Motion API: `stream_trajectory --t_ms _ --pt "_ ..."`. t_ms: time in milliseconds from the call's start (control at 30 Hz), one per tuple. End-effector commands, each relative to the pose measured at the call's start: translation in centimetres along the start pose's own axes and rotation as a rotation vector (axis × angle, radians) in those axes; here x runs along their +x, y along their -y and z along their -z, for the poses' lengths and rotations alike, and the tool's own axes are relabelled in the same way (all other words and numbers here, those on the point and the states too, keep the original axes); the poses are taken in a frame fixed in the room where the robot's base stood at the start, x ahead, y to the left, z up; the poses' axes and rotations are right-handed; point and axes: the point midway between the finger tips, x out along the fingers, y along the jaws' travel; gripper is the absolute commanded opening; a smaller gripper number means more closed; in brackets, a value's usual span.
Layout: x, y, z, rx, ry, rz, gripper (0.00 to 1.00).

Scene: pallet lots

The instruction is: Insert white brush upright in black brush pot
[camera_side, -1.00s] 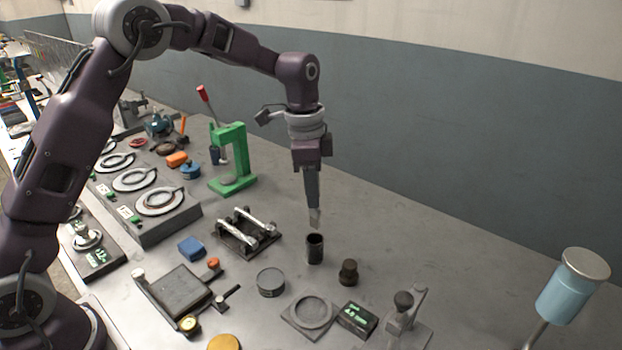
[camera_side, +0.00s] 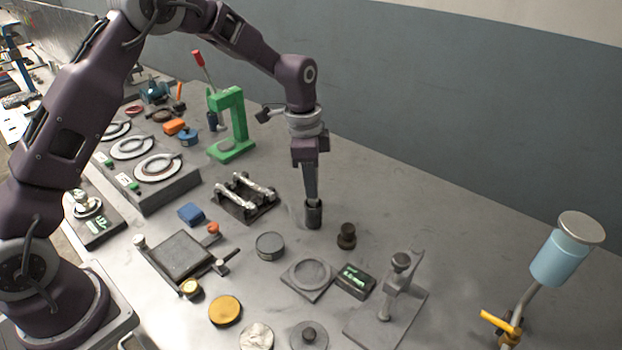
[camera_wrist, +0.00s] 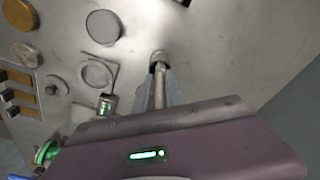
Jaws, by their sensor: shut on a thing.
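In the wrist view, my gripper (camera_wrist: 160,78) is shut on the white brush (camera_wrist: 160,90), a pale shaft between the fingers.
A rack with silver rods (camera_side: 246,195) lies to the left, and a grey round tin (camera_side: 270,245) in front. The bench behind the pot is clear up to the wall.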

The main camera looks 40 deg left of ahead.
Motion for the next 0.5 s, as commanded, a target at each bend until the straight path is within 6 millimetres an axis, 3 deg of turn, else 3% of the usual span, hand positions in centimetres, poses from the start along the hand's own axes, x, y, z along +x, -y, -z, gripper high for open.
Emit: stream_trajectory --t_ms 67,100,200,500 --pt "-0.01 0.0 0.0 0.0 0.0 0.0 0.0" --pt "-0.01 0.0 0.0 0.0 0.0 0.0 0.23" --pt "-0.02 0.0 0.0 0.0 0.0 0.0 0.4" --pt "-0.25 0.02 0.02 0.0 -0.001 0.001 0.4"
